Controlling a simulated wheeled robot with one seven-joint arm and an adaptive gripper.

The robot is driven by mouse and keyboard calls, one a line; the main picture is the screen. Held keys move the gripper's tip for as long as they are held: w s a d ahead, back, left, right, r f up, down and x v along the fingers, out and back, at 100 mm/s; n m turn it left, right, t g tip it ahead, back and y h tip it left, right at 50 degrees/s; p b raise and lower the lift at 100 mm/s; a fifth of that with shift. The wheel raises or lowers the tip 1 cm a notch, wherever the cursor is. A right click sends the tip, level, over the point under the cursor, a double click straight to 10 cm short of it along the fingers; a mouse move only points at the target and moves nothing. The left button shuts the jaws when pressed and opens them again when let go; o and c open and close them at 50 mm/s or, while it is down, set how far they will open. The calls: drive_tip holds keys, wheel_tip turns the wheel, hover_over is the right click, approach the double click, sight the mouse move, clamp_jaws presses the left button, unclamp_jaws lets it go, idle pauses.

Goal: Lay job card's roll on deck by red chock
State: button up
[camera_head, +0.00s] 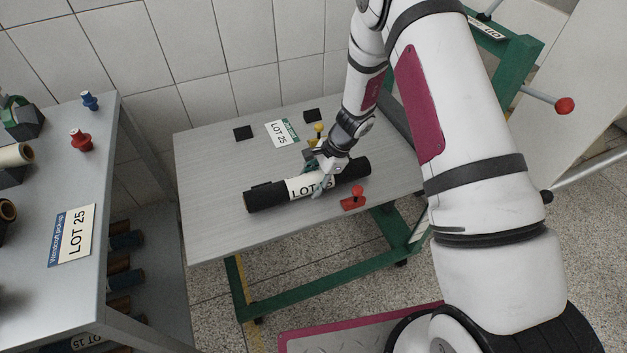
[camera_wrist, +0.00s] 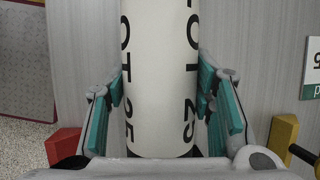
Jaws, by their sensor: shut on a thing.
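A dark roll (camera_head: 266,196) with a white band reading LOT 25 lies level along the deck (camera_head: 215,160), close to the red chock (camera_head: 353,199). I cannot tell for certain whether its full length touches the deck. My gripper (camera_head: 322,182) is over the roll's middle and shut on it. In the wrist view the white band (camera_wrist: 158,60) sits between my gripper's teal-padded fingers (camera_wrist: 165,105). The red chock (camera_wrist: 64,146) shows at lower left there, beside the roll. The job card (camera_head: 73,235), reading LOT 25, lies on the grey bench at left.
A yellow chock (camera_head: 319,133) stands behind the roll. A LOT 25 deck card (camera_head: 282,132) lies between black blocks (camera_head: 243,133). The grey bench (camera_head: 100,150) at left carries red (camera_head: 81,141) and blue (camera_head: 90,101) pieces. The deck's left part is clear.

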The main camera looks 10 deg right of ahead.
drive_tip(key=shift+f, duration=0.2)
drive_tip(key=o, duration=1.6)
